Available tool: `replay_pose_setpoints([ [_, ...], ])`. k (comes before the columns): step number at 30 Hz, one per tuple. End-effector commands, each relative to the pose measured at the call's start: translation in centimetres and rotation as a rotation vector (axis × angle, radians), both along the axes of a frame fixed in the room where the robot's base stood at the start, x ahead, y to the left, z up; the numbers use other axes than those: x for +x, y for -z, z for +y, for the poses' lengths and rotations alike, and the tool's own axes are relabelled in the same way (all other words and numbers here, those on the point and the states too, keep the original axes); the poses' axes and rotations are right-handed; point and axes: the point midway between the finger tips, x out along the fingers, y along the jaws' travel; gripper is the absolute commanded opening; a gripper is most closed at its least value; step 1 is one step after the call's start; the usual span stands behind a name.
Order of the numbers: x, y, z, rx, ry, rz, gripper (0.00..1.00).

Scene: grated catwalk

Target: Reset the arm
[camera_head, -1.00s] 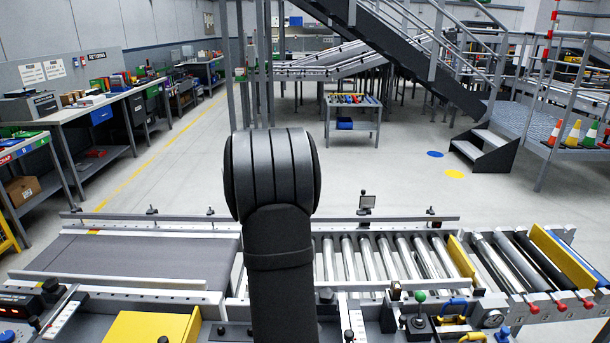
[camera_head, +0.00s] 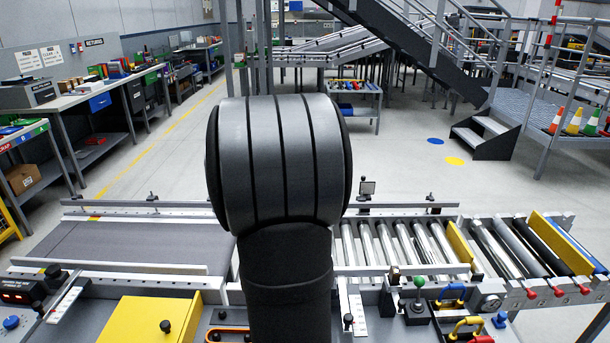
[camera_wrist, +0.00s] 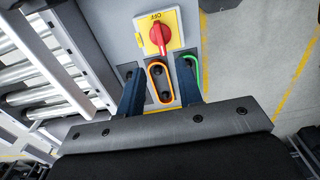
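My arm stands in the middle of the head view, with a large dark rounded joint at its top; my gripper is not visible there. In the wrist view my gripper (camera_wrist: 158,68) shows two dark fingers standing apart, with nothing held between them. Beyond and between the fingers is an orange-rimmed slot (camera_wrist: 160,83) on a grey panel. A red rotary switch (camera_wrist: 157,34) on a yellow plate marked OFF sits just past the fingertips. I cannot tell how far the fingers are from the panel.
A grey belt (camera_head: 140,248) lies left of my arm and a roller conveyor (camera_head: 405,250) right. A yellow box (camera_head: 145,320), a green-knobbed lever (camera_head: 419,283) and yellow and blue handles stand on the near console.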

Motion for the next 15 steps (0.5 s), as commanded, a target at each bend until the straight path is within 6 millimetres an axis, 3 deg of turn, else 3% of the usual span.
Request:
replay_pose_setpoints([
  [12, 0.1, -7.7, 0.0, 0.001, 0.000, -0.006, 0.33],
  [15, -0.1, -5.2, 0.0, -0.001, 0.000, 0.007, 0.33],
])
